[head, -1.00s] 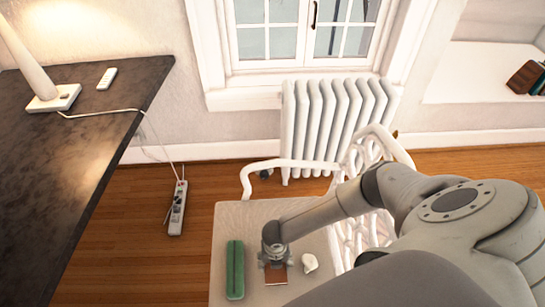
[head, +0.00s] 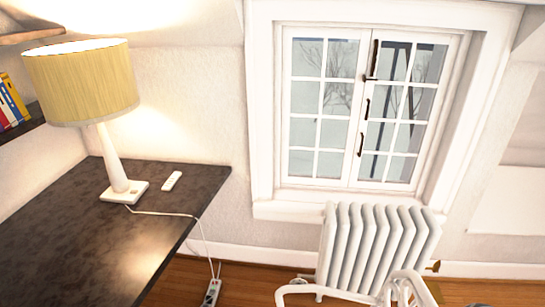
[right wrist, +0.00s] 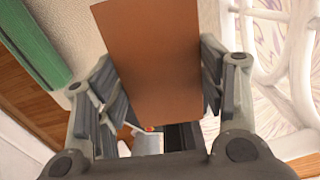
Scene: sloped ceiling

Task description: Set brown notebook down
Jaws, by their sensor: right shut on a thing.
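The brown notebook (right wrist: 152,50) shows in the right wrist view as a plain brown rectangle. My right gripper (right wrist: 160,85) is shut on it, with one finger at each side edge. Below and around it is the pale seat (right wrist: 95,30) of a white chair; I cannot tell whether the notebook touches the seat. The notebook and my right gripper are out of the head view. My left gripper is in neither view.
A long green object (right wrist: 30,45) lies left of the notebook. The chair's white metal frame (right wrist: 300,60) curves at the right. In the head view, a dark desk (head: 150,235) holds a lamp (head: 115,165) and a white remote (head: 172,181). A radiator (head: 375,250) stands under the window.

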